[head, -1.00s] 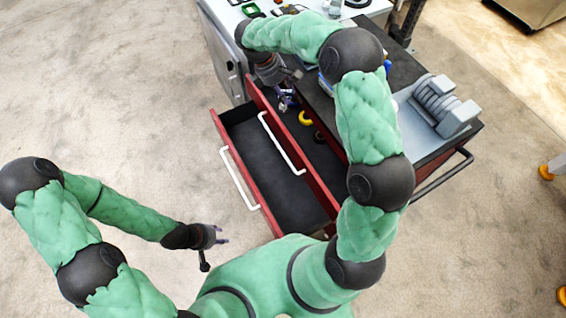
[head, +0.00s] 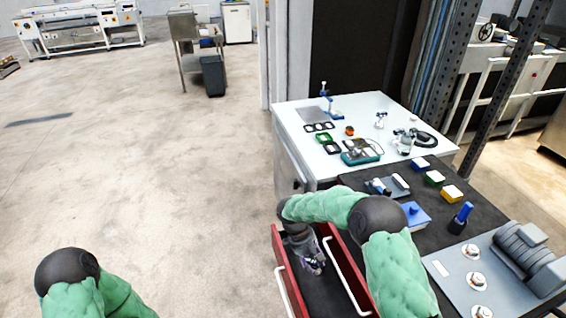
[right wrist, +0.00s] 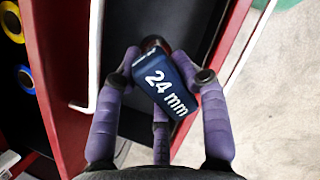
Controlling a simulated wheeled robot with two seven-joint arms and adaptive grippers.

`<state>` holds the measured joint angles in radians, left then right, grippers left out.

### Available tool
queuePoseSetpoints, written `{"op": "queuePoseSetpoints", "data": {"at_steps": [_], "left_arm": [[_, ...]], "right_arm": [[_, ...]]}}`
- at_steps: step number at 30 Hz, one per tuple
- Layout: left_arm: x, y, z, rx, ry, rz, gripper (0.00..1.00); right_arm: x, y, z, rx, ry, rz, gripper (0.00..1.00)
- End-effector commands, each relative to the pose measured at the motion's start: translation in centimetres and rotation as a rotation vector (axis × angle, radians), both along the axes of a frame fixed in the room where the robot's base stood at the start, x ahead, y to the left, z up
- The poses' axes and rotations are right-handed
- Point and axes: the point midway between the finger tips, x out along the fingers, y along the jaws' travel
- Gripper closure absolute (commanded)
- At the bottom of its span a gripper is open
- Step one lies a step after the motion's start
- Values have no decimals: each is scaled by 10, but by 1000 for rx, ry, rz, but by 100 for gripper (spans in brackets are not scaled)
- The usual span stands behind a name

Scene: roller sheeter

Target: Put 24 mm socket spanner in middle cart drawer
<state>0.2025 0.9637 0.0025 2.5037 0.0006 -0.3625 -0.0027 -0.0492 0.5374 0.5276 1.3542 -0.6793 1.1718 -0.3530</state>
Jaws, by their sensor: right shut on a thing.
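The 24 mm socket spanner shows in the right wrist view as a dark blue block labelled "24 mm" (right wrist: 170,90). My right gripper (head: 313,264) is shut on it, its purple fingers (right wrist: 167,66) around the block. The gripper is over the dark interior of the farther-pulled-out red drawer (right wrist: 192,130). Whether the spanner touches the drawer floor I cannot tell. A second, less pulled-out drawer (right wrist: 60,80) stands beside it, with yellow and blue rings inside. In the head view the right arm partly hides both drawers. My left gripper is out of view; only its arm shows at bottom left.
White bar handles (head: 347,276) stick out from the drawer fronts. The cart's dark top (head: 380,180) carries several coloured boxes and a blue-handled tool. A white bench (head: 300,120) with parts stands behind.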

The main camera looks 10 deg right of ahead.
Motion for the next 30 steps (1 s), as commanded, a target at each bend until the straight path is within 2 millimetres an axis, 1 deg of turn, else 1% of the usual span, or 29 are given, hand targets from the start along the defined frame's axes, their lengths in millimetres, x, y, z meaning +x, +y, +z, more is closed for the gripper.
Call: {"op": "queuePoseSetpoints", "data": {"at_steps": [2, 5, 8, 15, 19, 24, 30], "left_arm": [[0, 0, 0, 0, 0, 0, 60], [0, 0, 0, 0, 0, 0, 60], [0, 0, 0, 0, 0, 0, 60], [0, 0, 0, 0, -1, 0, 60], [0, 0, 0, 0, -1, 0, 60], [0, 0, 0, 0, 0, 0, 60], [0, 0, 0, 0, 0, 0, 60]], "right_arm": [[0, 0, 1, 0, -3, -7, 100], [-3, 1, 3, 3, -8, -62, 100], [-12, 6, 7, 10, -17, -191, 100], [-36, 24, 18, 13, -21, -609, 100], [-44, 32, 23, 6, -11, -770, 100], [-49, 37, 26, -2, -3, -863, 100], [-49, 37, 26, -3, -2, -871, 100]]}}
